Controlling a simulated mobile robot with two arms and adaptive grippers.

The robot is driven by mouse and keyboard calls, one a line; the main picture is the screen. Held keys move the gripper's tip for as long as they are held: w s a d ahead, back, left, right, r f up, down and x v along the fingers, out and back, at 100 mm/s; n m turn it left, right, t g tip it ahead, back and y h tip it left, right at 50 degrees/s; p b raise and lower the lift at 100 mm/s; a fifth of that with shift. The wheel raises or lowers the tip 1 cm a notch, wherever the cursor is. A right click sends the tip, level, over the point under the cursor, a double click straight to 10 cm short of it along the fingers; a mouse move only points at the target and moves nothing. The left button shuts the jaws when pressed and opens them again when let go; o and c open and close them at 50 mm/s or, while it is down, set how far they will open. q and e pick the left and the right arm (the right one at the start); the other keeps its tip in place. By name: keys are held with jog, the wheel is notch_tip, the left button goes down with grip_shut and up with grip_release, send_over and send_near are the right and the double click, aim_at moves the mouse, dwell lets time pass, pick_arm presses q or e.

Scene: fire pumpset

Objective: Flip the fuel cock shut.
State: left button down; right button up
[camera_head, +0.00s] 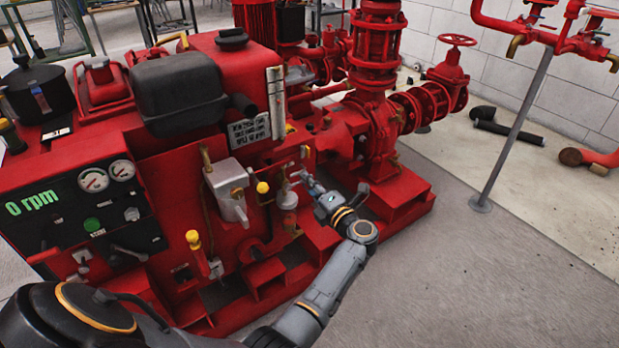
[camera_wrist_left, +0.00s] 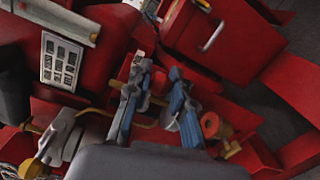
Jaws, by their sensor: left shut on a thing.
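My left gripper (camera_head: 308,184) reaches in from the lower right of the red engine block in the head view. It is at a small grey metal fitting (camera_head: 291,183) above a red bowl, which appears to be the fuel cock. In the left wrist view, the two blue-grey fingers of my left gripper (camera_wrist_left: 157,72) stand on either side of small brass and grey parts (camera_wrist_left: 154,104). The gripper is shut on a small part there, apparently the cock's lever. The lever's exact angle is hidden by the fingers. My right gripper is not in view.
A grey metal box (camera_head: 228,185) and a yellow-capped stem (camera_head: 262,188) stand left of the gripper. A second yellow knob (camera_head: 193,238) is lower left. The red pump (camera_head: 381,140) stands behind. The floor at right (camera_head: 480,270) is clear.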

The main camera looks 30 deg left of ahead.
pick_arm(q)
jog(key=shift+f, duration=0.1)
dwell(0.3)
jog(key=c, duration=1.1)
grip_release()
jog(key=shift+c, duration=0.2)
